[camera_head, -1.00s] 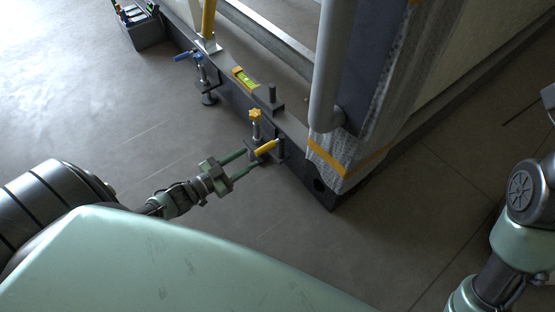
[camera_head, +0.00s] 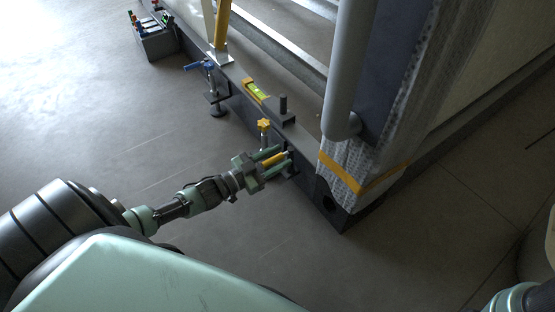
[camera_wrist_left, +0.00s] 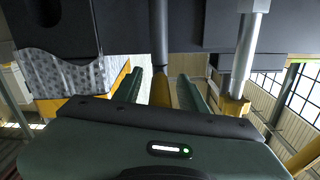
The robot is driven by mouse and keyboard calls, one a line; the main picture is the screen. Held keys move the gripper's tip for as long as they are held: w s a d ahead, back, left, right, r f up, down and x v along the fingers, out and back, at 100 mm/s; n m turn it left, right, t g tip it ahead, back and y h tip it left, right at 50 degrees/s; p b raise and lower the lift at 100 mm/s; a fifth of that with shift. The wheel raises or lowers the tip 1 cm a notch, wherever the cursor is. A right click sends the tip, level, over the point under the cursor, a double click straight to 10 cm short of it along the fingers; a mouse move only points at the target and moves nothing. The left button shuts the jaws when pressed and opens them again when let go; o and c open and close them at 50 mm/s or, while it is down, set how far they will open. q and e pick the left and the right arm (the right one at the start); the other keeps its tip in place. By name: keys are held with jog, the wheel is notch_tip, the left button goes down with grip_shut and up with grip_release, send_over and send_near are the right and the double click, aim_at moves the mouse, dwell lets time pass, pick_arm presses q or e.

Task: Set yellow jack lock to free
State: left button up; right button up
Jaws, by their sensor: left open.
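The yellow jack lock (camera_head: 270,160) is a short yellow handle low on the side of the dark frame beam. A yellow star knob (camera_head: 264,125) stands on the jack screw just above it. My left gripper (camera_head: 284,157) is open, with one finger on each side of the lock handle. In the left wrist view, the yellow handle (camera_wrist_left: 160,92) shows between the two green fingers (camera_wrist_left: 162,90); I cannot tell whether they touch it. The handle's far end is partly hidden. Part of my right arm shows at the lower right of the head view; its gripper is out of view.
A blue-handled jack (camera_head: 212,85) stands farther along the beam. A yellow spirit level (camera_head: 256,89) lies on the beam. A thick grey pipe (camera_head: 346,75) and wrapped panel stand right of the lock. A grey bin (camera_head: 155,42) is at the back. The floor at left is clear.

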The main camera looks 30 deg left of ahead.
pick_arm(q)
jog(key=shift+c, duration=0.2)
grip_shut()
dwell(1.2)
